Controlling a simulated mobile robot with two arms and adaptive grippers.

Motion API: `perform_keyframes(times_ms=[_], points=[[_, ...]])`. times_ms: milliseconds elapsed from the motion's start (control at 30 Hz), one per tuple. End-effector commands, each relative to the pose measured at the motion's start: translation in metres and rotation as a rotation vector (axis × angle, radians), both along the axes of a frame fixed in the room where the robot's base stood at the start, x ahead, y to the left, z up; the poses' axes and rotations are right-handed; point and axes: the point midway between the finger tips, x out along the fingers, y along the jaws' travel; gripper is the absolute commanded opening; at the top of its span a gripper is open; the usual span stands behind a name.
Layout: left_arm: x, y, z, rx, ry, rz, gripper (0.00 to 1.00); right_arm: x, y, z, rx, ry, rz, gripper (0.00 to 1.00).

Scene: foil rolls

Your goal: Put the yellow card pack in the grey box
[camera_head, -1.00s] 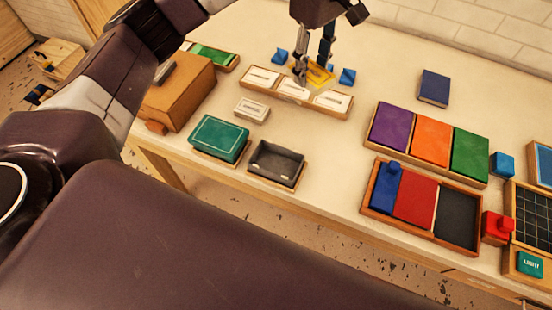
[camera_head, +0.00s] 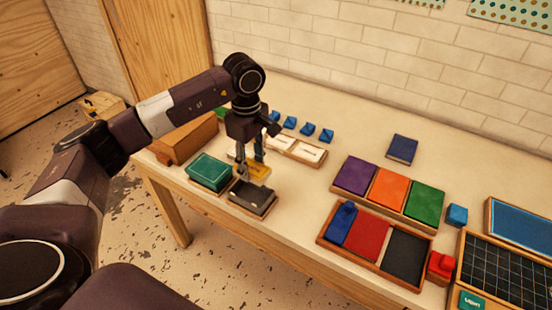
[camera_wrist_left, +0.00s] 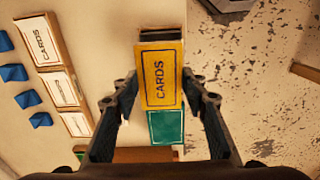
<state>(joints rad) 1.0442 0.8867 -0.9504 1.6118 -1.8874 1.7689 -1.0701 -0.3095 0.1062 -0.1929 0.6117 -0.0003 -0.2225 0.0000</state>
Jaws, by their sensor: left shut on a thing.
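The yellow card pack (camera_head: 258,172) is held between the fingers of my left gripper (camera_head: 250,165), just behind and above the grey box (camera_head: 251,196). In the left wrist view the yellow card pack (camera_wrist_left: 161,77) shows its "CARDS" face, with the fingers of my left gripper (camera_wrist_left: 160,92) on either side. The grey box is mostly hidden behind the pack there; a dark edge (camera_wrist_left: 160,34) shows beyond it. My right gripper is not in view.
A green box (camera_head: 210,171) stands left of the grey box. Behind are a tray with white card packs (camera_head: 307,151) and several blue blocks (camera_head: 307,129). A cardboard box (camera_head: 184,138) is at the left. Coloured trays fill the right; the table between is clear.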

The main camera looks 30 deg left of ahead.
Motion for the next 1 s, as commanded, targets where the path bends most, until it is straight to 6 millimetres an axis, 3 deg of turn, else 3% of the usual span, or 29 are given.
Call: perform_keyframes(times_ms=[367,1000], points=[[-0.002,0.009,-0.012,0.005,-0.001,0.012,0.14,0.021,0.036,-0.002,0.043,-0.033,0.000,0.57],[-0.002,0.009,-0.061,0.005,-0.002,0.012,0.14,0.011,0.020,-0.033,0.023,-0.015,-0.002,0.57]])
